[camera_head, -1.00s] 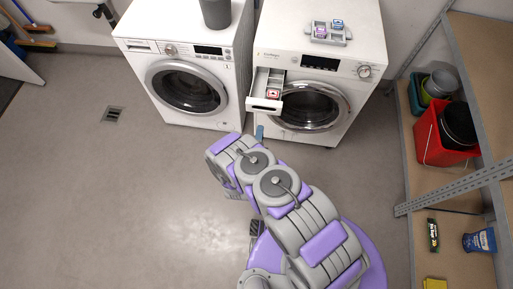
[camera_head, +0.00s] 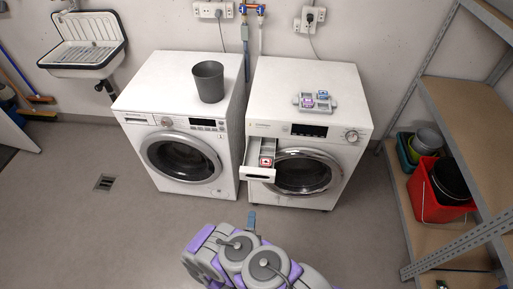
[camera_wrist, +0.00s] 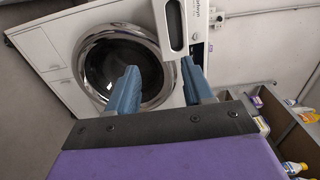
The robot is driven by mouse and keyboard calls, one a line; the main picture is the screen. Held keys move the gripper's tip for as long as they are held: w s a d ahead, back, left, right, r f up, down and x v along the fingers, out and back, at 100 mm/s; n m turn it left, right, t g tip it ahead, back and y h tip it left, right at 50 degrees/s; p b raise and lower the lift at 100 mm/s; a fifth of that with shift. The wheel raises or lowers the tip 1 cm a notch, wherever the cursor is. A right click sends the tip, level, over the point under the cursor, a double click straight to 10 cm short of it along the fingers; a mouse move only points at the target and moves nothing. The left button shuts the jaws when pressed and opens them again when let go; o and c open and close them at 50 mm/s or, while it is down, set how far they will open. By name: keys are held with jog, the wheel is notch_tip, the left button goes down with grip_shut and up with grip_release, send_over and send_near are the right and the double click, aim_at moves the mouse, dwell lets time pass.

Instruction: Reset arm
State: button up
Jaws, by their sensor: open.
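My arm reaches up from the bottom of the head view, and a blue fingertip of my gripper (camera_head: 251,221) shows below the right washing machine (camera_head: 316,120). In the wrist view my gripper (camera_wrist: 160,84) has its two blue fingers apart with nothing between them. The right machine's detergent drawer (camera_head: 258,174) is pulled out, with a small red and white item (camera_head: 266,162) in it. In the wrist view, the drawer front (camera_wrist: 175,25) is just beyond the fingers, and the round door (camera_wrist: 115,62) is shut behind them. I see no contact with the machine.
The left washing machine (camera_head: 178,138) carries a grey bin (camera_head: 209,81). A small tray (camera_head: 316,102) with coloured pods lies on the right machine. A shelf (camera_head: 460,110) with a red bucket (camera_head: 437,196) stands at the right. A sink (camera_head: 82,45) is at the upper left.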

jog(key=w+a+r+n+g+h, duration=0.1)
jog(key=w+r+g, duration=0.25)
jog(key=w, duration=0.25)
jog(key=w+a+r+g, duration=0.1)
jog(key=w+r+g, duration=0.25)
jog(key=w, duration=0.35)
jog(key=s+d+r+n+g+y, duration=0.1)
jog(key=d+r+n+g, duration=0.15)
jog(key=r, duration=0.55)
jog(key=s+d+r+n+g+y, duration=0.1)
jog(key=r+n+g, duration=0.15)
jog(key=r, duration=0.65)
jog(key=s+d+r+n+g+y, duration=0.1)
jog(key=s+d+r+n+g, duration=0.2)
jog(key=s+r, duration=0.4)
jog(key=s+d+r+n, duration=0.3)
jog(key=s+d+r, duration=0.2)
jog(key=s+r, duration=0.15)
jog(key=s+d+r+n+g, duration=0.1)
jog(key=s+d+r+n, duration=0.1)
jog(key=s, duration=0.6)
jog(key=s+d+r+n+g+h, duration=0.1)
jog(key=s+d+r, duration=0.3)
jog(key=s, duration=0.4)
jog(key=s+d+r+n+g, duration=0.2)
jog(key=s+d+r+n, duration=0.1)
jog(key=s, duration=0.6)
jog(key=shift+d+r+g, duration=0.3)
jog(key=shift+d+g, duration=0.1)
jog(key=shift+d, duration=0.45)
